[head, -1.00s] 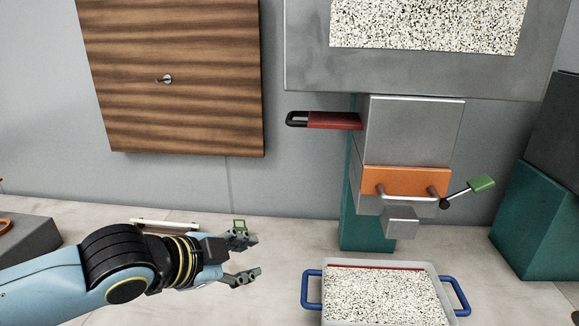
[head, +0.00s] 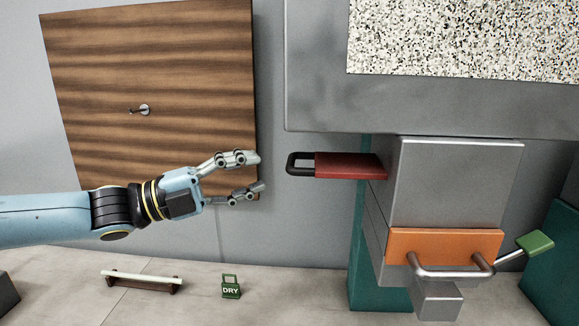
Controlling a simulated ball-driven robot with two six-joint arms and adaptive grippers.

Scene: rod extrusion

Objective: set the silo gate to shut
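The silo gate is a red slide plate (head: 348,165) with a black loop handle (head: 299,163). It sticks out to the left of the grey outlet block (head: 455,185) under the silo (head: 320,95). My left gripper (head: 262,172) is open and empty, its fingers pointing right at the handle with a small gap between. My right gripper is not in view. Speckled pellets (head: 460,40) show in the silo's window.
An orange panel (head: 440,246) with a metal bar handle and a green-tipped lever (head: 535,243) sits below the block. A wooden wall panel (head: 150,60) is behind my arm. A green DRY tag (head: 231,287) and a pale rod on a stand (head: 142,279) are below.

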